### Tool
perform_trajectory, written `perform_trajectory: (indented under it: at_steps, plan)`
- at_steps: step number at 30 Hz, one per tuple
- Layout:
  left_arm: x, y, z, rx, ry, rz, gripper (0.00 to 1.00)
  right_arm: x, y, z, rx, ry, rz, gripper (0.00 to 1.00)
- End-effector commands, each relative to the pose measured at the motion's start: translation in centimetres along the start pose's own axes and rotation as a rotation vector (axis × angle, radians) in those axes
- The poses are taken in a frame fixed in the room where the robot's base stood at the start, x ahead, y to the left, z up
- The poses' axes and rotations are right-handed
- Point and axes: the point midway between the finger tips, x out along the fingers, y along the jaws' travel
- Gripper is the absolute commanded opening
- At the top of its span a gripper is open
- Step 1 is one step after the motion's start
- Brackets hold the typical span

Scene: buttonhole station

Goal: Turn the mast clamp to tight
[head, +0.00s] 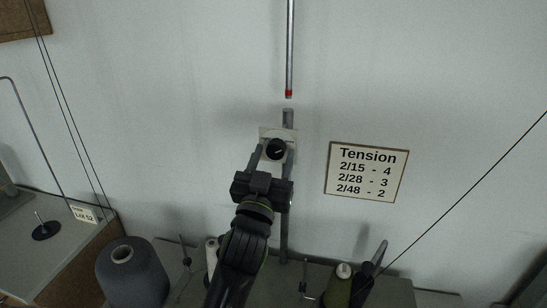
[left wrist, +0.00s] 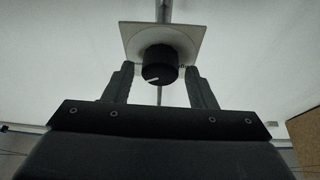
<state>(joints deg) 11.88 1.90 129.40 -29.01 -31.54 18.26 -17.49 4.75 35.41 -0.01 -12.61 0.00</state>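The mast clamp is a round black knob (head: 276,149) with a short white mark, on a pale square plate (head: 264,132) fixed to the grey mast (head: 288,118). In the head view the mark lies on the right part of the knob's face. In the left wrist view the knob (left wrist: 158,64) hangs below its plate (left wrist: 188,36), its mark at the lower left. My left gripper (head: 275,161) is open, with a finger on each side of the knob. In the left wrist view the left gripper (left wrist: 158,74) shows gaps beside the knob. My right gripper is not in view.
A tension card (head: 367,172) hangs on the wall to the right. A thin rod with a red band (head: 289,93) ends above the mast. A large grey cone (head: 133,275) and a dark green spool (head: 338,286) stand below. Thin threads cross both sides.

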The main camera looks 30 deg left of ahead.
Motion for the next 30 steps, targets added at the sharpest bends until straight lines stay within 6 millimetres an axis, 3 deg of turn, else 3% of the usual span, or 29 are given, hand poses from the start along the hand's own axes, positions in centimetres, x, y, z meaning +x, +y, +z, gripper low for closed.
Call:
perform_trajectory:
  at_steps: [1,9,20,30]
  plan:
    - [0.0,0.0,0.0,0.0,0.0,0.0,0.44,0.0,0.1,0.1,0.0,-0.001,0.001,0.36]
    - [0.0,0.0,0.0,0.0,-0.001,0.0,0.13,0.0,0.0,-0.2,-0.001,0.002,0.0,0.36]
    - [-0.1,0.1,0.2,-0.069,0.001,-0.028,0.13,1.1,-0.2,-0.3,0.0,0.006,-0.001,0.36]
    - [-0.1,0.4,0.3,-0.315,0.007,-0.129,0.13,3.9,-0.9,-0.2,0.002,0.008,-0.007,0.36]
